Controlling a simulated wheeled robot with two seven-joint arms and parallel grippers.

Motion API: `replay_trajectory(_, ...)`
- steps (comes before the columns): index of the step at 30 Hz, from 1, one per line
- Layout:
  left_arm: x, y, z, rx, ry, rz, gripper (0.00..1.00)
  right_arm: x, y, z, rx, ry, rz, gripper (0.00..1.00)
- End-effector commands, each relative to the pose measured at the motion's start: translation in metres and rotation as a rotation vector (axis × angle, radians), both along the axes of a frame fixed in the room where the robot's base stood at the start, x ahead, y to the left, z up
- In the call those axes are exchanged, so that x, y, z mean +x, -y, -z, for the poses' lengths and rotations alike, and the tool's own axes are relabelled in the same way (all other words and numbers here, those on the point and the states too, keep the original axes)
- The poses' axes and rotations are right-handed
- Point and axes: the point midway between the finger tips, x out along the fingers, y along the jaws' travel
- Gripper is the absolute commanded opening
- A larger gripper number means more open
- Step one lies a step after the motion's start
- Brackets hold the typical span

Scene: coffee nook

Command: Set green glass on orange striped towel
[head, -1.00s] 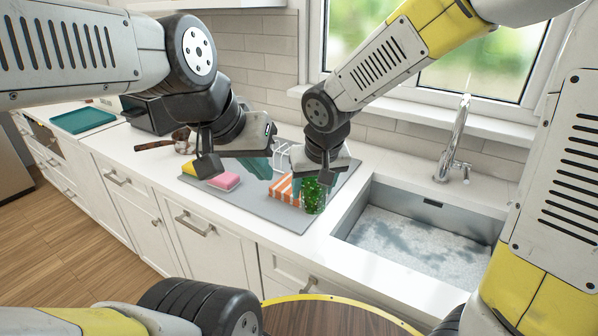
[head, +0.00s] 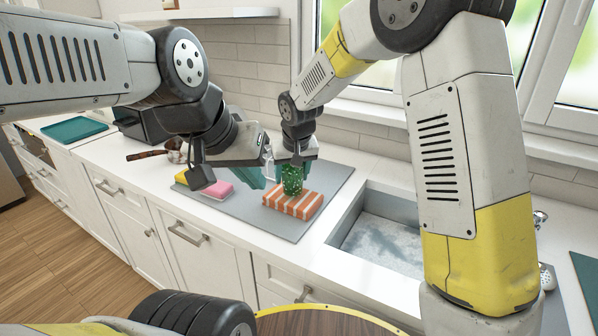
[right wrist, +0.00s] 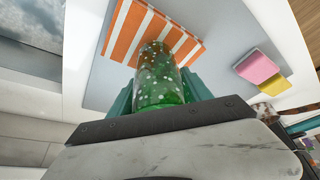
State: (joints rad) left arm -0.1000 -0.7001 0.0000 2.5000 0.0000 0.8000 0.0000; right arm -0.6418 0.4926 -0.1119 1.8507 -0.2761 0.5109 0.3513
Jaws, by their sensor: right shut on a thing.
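The green glass (head: 292,181), speckled with pale dots, is held upright between the teal fingers of my right gripper (head: 294,172). The orange striped towel (head: 291,205), folded with orange and white stripes, lies on the grey mat. In the head view the glass overlaps the towel's back part; I cannot tell whether its base touches it. In the right wrist view the glass (right wrist: 160,78) overlaps an edge of the towel (right wrist: 140,30). My left gripper (head: 250,178) hangs over the mat, left of the glass; its finger gap is unclear.
The grey mat (head: 322,193) also bears a pink sponge (head: 217,190) and a yellow one (head: 181,177). A sink (head: 375,240) lies to the right. A dark-handled pan (head: 160,154) and a teal tray (head: 75,130) are to the left. The mat right of the towel is clear.

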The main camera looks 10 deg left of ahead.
Motion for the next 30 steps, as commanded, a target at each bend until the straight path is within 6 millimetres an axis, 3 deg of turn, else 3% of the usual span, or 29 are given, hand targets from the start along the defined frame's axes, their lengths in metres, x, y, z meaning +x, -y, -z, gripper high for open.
replay_trajectory(3, 0.0, 0.0, 0.0, 0.0, 0.0, 0.0, 0.0, 0.0004, -0.0002, 0.0118, 0.0, 0.001, -0.001, 0.07)
replay_trajectory(13, 0.0, 0.0, 0.0, 0.0, 0.0, 0.0, 0.0, 0.0003, -0.0004, 0.0146, 0.001, 0.003, -0.001, 0.07)
replay_trajectory(14, 0.0, 0.0, 0.0, 0.0, 0.0, 0.0, 0.0, 0.0002, -0.0002, 0.0154, 0.0, 0.002, -0.001, 0.59)
replay_trajectory(17, 0.0, 0.0, 0.0, 0.0, 0.0, 0.0, 0.0, 0.0002, -0.0002, 0.0149, 0.001, 0.002, 0.0, 0.79)
replay_trajectory(30, 0.0, 0.0, 0.0, 0.0, 0.0, 0.0, 0.0, -0.0016, 0.0004, 0.0055, 0.002, 0.003, 0.0, 0.79)
